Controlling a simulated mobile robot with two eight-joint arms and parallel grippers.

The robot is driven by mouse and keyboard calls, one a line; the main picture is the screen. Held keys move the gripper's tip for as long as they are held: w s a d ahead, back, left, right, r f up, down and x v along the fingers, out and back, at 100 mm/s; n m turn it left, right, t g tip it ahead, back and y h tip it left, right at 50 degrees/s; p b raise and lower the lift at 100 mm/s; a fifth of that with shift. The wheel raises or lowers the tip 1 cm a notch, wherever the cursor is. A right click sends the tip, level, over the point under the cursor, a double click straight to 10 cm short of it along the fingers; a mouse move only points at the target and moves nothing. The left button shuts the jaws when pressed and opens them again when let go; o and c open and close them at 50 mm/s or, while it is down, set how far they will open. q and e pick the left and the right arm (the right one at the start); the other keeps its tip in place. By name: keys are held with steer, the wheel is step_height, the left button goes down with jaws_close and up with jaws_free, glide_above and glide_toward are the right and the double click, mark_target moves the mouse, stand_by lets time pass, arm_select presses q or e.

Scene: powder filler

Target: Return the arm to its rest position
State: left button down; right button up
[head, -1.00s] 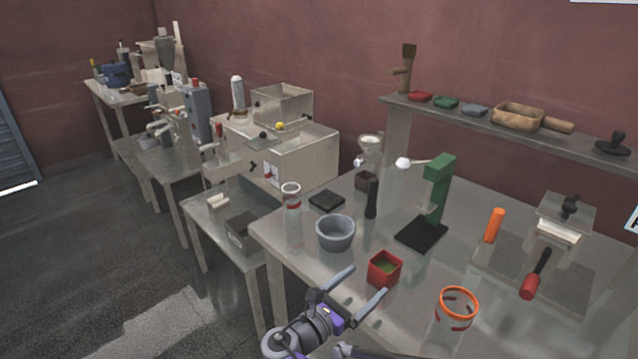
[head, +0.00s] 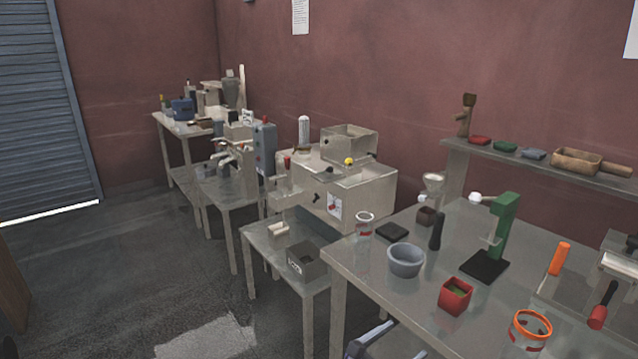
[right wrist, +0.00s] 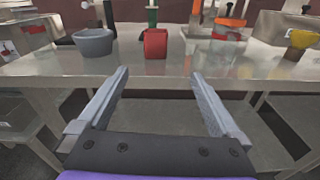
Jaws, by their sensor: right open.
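My right gripper (right wrist: 158,100) is open and empty in the right wrist view, its two fingers spread before the front edge of the metal table (right wrist: 150,68). In the head view only its fingertips (head: 372,342) show at the bottom edge, beside the table's front edge. My left gripper is in neither view.
A clear jar with an orange rim (head: 530,330) stands near the table's front. A green stand (head: 503,217) is behind the red cup. A lower table with a dark box (head: 306,262) and a large beige machine (head: 338,190) are to the left. The floor (head: 130,280) at left is open.

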steer(key=s+d+f+m+g+y+p, duration=0.1)
steer(key=s+d+m+g+y+p, duration=0.15)
steer(key=s+d+m, duration=0.35)
arm_select(q)
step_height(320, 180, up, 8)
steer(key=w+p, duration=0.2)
steer(key=p, duration=0.2)
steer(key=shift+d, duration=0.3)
arm_select(e)
steer(key=s+a+f+m+g+y, duration=0.1)
steer(key=s+a+m+y, duration=0.1)
steer(key=s+m+y, duration=0.3)
steer(key=s+a+f+m+g+y, duration=0.1)
steer(key=s+m+y, duration=0.5)
steer(key=s+m, duration=0.5)
steer(key=shift+a+m+g, duration=0.35)
steer(key=shift+m, duration=0.55)
steer(key=shift+f, duration=0.1)
